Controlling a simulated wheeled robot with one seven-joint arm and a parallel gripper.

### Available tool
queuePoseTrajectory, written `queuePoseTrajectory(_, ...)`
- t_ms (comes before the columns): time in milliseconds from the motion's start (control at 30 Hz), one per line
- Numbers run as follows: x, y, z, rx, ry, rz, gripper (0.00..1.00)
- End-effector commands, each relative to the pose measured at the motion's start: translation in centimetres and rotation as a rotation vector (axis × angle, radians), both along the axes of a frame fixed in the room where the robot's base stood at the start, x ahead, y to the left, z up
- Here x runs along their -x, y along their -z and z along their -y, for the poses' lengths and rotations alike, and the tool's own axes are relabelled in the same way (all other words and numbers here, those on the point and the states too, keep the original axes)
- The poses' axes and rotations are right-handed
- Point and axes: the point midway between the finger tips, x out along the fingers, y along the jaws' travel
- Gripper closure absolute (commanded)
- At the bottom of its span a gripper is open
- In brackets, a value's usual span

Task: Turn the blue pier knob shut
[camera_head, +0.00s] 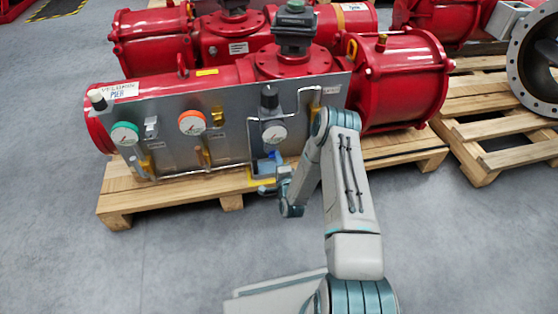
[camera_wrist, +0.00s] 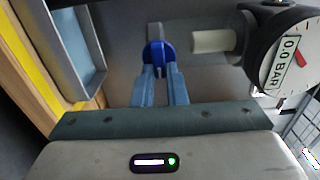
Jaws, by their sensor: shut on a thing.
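The blue knob (camera_wrist: 155,54) is near the top centre of the wrist view, in front of a grey panel. My gripper (camera_wrist: 158,74) reaches up to it from below. Its two blue-grey fingers are shut on the knob, one on each side of its raised middle rib. In the head view my gripper (camera_head: 268,181) is low at the front of the metal panel (camera_head: 180,160), above the front edge of the pallet.
A pressure gauge reading 0.0 BAR (camera_wrist: 286,50) is close on the right of the knob, with a pale cylinder (camera_wrist: 212,41) between. A grey tray-like part (camera_wrist: 72,50) is on the left. Red actuators (camera_head: 400,80) stand on wooden pallets (camera_head: 118,204). The front floor is clear.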

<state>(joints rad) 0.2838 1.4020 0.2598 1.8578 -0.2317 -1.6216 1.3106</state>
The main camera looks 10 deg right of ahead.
Motion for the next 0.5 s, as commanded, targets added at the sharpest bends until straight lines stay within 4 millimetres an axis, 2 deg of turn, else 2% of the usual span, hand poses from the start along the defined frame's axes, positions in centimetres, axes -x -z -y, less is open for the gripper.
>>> queuePoseTrajectory(33,0.2,0.16,-0.5,-0.006,-0.01,-0.006,1.0)
queuePoseTrajectory(233,0.22,0.18,-0.54,-0.006,-0.01,-0.006,1.0)
queuePoseTrajectory(267,0.22,0.18,-0.54,-0.006,-0.01,-0.006,0.8)
queuePoseTrajectory(300,0.22,0.18,-0.52,-0.006,-0.01,-0.006,0.69)
queuePoseTrajectory(500,0.12,0.1,0.06,-0.003,0.0,-0.003,0.66)
